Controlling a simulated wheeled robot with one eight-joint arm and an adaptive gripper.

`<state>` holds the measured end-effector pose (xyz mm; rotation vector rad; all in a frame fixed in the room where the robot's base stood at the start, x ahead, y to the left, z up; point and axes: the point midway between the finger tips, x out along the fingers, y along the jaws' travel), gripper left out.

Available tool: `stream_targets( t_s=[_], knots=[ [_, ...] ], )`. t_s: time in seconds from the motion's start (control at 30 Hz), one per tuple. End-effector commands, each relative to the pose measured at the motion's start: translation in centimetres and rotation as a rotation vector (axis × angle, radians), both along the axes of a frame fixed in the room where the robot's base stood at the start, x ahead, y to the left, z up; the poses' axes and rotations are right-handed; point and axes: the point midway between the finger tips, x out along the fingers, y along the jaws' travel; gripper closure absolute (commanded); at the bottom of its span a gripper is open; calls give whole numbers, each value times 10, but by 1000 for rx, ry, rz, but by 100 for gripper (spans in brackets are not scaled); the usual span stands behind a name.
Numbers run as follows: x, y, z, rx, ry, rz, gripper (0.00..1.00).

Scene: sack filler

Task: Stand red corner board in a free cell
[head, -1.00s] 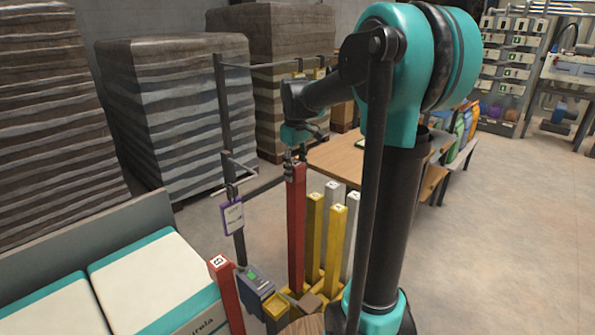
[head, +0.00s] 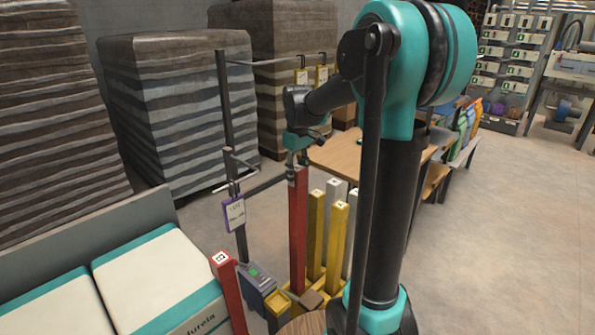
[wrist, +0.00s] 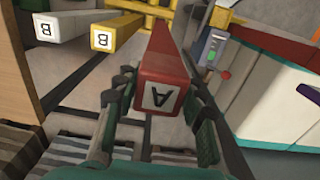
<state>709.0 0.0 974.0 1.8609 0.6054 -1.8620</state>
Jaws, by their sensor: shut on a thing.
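My gripper (head: 297,168) is shut on the top end of a red corner board (head: 298,230), which hangs upright below it. In the wrist view the same red corner board (wrist: 163,62) shows its end marked A between the fingers. Its foot is at the yellow-based rack (head: 328,291), left of the standing boards; I cannot tell whether it is inside a cell. Yellow corner boards (head: 336,245) and white corner boards (head: 350,262) stand in the rack. A second red corner board (head: 229,290) stands apart at the lower left.
A dark post with a purple-framed tag (head: 234,212) and a grey box with a green display (head: 256,280) stand left of the held board. White-and-teal sacks (head: 155,280) lie at lower left. A wooden table (head: 338,158) is behind. Open floor lies to the right.

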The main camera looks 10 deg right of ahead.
Motion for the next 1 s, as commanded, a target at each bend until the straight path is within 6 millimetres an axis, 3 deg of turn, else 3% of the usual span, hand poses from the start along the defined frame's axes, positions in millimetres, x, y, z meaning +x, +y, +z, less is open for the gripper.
stream_targets(
  t_s=[0.57, 1.0],
  knots=[
    [0, 0, -11, 0, 0, 0, 95],
    [0, 0, -38, 0, 0, 0, 95]
  ],
)
